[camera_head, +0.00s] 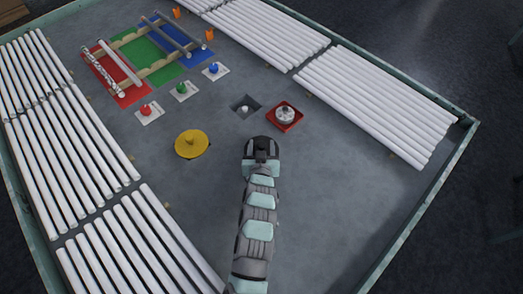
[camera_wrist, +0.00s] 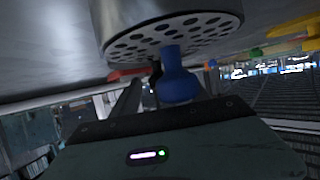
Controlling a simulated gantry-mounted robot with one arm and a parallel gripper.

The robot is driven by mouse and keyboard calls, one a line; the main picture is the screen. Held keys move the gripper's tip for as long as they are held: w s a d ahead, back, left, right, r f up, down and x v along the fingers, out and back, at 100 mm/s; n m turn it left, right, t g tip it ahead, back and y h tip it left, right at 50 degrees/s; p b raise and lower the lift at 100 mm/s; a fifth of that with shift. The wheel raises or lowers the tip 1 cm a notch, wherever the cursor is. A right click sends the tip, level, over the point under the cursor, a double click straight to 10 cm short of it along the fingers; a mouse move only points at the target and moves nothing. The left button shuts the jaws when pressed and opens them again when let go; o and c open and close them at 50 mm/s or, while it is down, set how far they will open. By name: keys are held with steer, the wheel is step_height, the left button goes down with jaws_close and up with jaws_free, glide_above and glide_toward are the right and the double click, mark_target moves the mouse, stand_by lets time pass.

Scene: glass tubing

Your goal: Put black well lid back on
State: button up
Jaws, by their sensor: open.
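No plainly black lid stands out in either view. A dark square well (camera_head: 239,108) lies uncovered in the table, with a small pale thing in it. Right of it a round silver piece (camera_head: 285,114) sits on a red square. My gripper (camera_head: 262,141) is below both in the head view, open, with nothing seen held. In the wrist view a large silver perforated disc (camera_wrist: 125,43) with a blue knob (camera_wrist: 179,82) fills the top. The knob lies in front of my gripper's fingers (camera_wrist: 160,100); I cannot tell whether they touch it.
A yellow disc (camera_head: 192,144) lies at the left. Red (camera_head: 146,110), green (camera_head: 181,89) and blue (camera_head: 213,70) knobs stand on white plates. Racks of white tubes (camera_head: 375,105) line the table sides. The table's lower right is clear.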

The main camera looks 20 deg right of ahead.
steer(key=shift+w+d+f, duration=0.15)
steer(key=shift+w, duration=0.3)
steer(key=shift+c, duration=0.3)
jaws_close()
